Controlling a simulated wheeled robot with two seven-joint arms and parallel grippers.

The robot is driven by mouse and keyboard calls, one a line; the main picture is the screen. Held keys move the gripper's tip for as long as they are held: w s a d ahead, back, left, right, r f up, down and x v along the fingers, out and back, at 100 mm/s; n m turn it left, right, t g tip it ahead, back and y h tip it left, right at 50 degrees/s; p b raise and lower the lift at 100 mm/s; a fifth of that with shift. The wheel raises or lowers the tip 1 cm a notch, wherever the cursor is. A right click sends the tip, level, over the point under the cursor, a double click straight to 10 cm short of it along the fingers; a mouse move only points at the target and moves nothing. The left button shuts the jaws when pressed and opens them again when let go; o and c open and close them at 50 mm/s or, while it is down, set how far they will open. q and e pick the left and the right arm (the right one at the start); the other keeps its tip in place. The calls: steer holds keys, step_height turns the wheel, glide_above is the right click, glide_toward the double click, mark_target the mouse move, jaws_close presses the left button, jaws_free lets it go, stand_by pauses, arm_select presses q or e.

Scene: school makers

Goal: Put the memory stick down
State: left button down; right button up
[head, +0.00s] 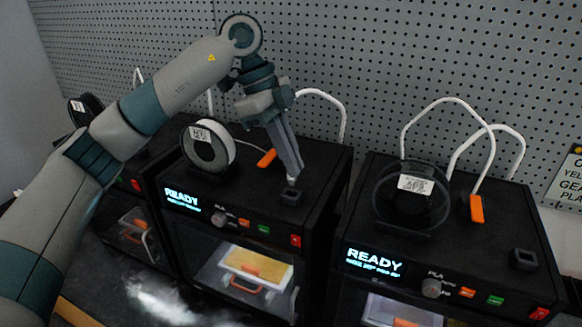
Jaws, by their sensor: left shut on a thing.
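My left gripper (292,178) points down over the top of the middle printer (255,200), near its front right corner. Its fingers are shut on the memory stick (291,182), of which only a small pale part shows at the fingertips. Just below the fingertips is a small dark square holder (289,196) on the printer top. I cannot tell whether the stick touches the holder or is inside it. My right gripper is not in view.
The right printer (455,250) carries a black spool (412,205) and a similar dark square holder (524,259). A white spool (208,147) and an orange-handled tool (267,158) are on the middle printer. A pegboard wall (420,60) stands behind.

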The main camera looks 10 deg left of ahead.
mark_target(291, 185)
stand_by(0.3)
arm_select(q)
steer(key=shift+f+p, duration=0.5)
steer(key=shift+p, duration=0.05)
step_height(291, 185, down, 2)
steer(key=shift+f+p, duration=0.25)
steer(key=shift+p, duration=0.65)
steer(key=shift+f, duration=0.3)
steer(key=c, duration=1.9)
jaws_free()
